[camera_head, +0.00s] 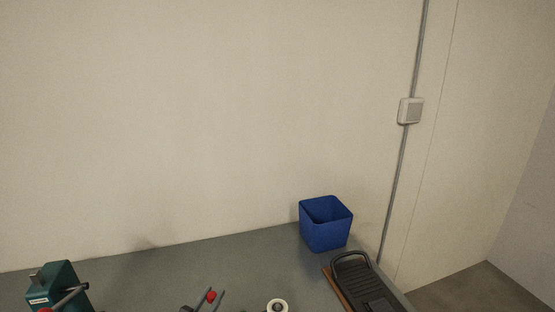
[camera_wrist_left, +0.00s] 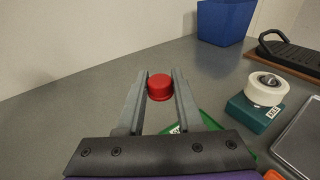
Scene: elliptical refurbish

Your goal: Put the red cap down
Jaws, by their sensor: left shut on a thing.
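The red cap (camera_wrist_left: 160,87) is between the fingertips of my left gripper (camera_wrist_left: 161,90) in the left wrist view, and the gripper is shut on it. It also shows as a small red spot in the head view (camera_head: 211,296), between the fingers of the left gripper (camera_head: 212,297) at the bottom edge. The grey bench top (camera_wrist_left: 95,108) lies below. I cannot tell if the cap touches the bench. My right gripper is not in view.
A blue bin (camera_head: 326,225) stands at the back by the wall. A black tool (camera_head: 365,284) on a brown board lies right of it. A white ring (camera_wrist_left: 264,89) sits on a teal block (camera_wrist_left: 253,112). A green item (camera_wrist_left: 212,123) lies below the gripper.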

